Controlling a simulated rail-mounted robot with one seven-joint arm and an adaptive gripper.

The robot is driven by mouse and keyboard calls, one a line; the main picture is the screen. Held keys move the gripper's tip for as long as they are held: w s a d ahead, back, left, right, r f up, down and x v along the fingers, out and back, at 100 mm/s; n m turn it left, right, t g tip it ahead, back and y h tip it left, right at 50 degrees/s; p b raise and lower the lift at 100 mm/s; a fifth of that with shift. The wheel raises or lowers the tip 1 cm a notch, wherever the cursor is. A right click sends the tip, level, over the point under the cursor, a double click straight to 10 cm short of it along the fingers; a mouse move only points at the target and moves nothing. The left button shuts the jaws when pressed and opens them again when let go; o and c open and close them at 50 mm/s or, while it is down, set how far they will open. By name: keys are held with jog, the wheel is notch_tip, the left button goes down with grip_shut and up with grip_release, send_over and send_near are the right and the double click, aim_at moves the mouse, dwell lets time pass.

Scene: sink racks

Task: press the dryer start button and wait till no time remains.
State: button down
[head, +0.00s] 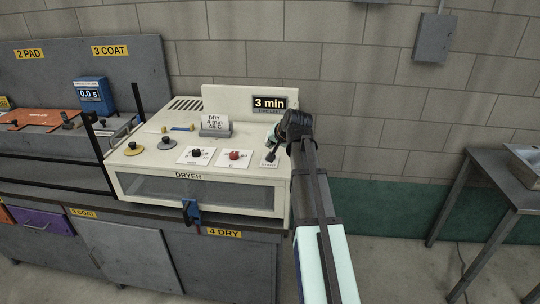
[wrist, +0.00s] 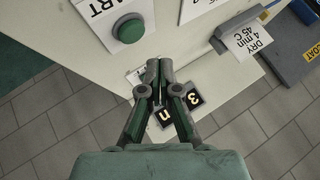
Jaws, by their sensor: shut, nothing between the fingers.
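The dryer (head: 130,160) is a cream cabinet with a sloped top panel and a front window. Its black display (head: 269,103) reads "3 min"; part of it shows upside down in the wrist view (wrist: 195,99). The green round start button (wrist: 130,28) sits on a white plate whose label ends in "ART". My gripper (head: 271,155) is over the panel's right end, where it largely hides the button in the head view. In the wrist view my gripper (wrist: 158,66) is shut and empty, its tips below and right of the button in the picture, not covering it.
A card (head: 215,123) reading "DRY 4 min 45 C" stands on the panel. Black (head: 196,153) and red (head: 234,155) knobs are left of my gripper. A blue clamp (head: 191,211) hangs at the front. A blue "0.0 s" timer (head: 89,94) stands left; a grey table (head: 500,180) right.

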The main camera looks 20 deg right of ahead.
jog(key=shift+r+p, duration=0.7)
jog(key=shift+r, duration=0.75)
